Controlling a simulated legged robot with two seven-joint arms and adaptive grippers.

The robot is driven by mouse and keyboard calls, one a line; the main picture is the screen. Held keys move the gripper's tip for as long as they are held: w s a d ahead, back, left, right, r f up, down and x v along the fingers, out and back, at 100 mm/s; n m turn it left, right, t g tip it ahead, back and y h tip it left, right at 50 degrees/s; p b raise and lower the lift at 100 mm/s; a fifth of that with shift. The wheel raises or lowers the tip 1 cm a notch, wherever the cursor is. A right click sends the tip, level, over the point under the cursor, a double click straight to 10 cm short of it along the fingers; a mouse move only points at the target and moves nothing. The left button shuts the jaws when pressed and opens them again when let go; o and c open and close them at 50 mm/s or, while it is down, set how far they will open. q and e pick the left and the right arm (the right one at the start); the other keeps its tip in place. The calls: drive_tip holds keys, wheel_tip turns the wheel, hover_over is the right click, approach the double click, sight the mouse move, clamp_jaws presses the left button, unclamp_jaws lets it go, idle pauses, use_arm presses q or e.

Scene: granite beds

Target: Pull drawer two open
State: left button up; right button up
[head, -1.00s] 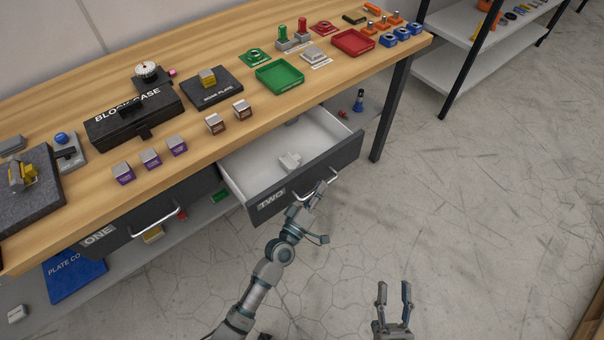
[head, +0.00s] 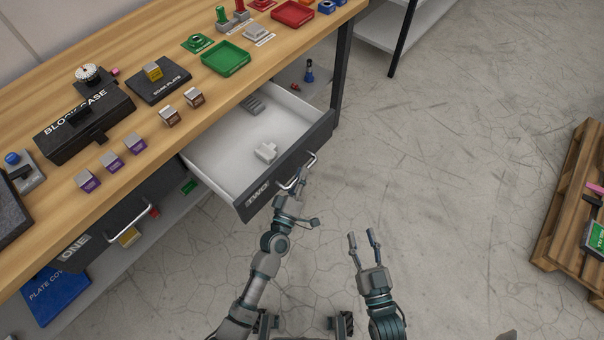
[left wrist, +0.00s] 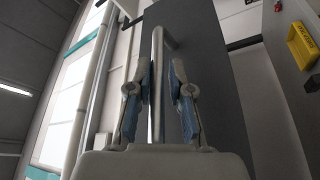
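Drawer two (head: 258,196), grey-fronted with a white inside, stands well out from the wooden bench. Its front carries the label TWO and a metal bar handle (head: 311,160). My left gripper (head: 302,178) is at this handle. In the left wrist view, the handle bar (left wrist: 157,85) runs between the fingers of my left gripper (left wrist: 163,65), closer to the left finger; firm contact is hard to see. My right gripper (head: 361,238) is open and empty above the floor, right of the drawer.
Inside the drawer are a pale block (head: 266,152) and a grey part (head: 253,105). Drawer one (head: 120,225) is closed at left. The bench top (head: 150,95) holds a block case, small blocks and trays. A wooden pallet (head: 565,195) lies at right; the floor between is clear.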

use_arm(q)
drive_tip(key=shift+o, duration=0.9)
drive_tip(key=shift+a, duration=0.1)
drive_tip(key=v, duration=1.2)
drive_tip(key=shift+f, duration=0.15)
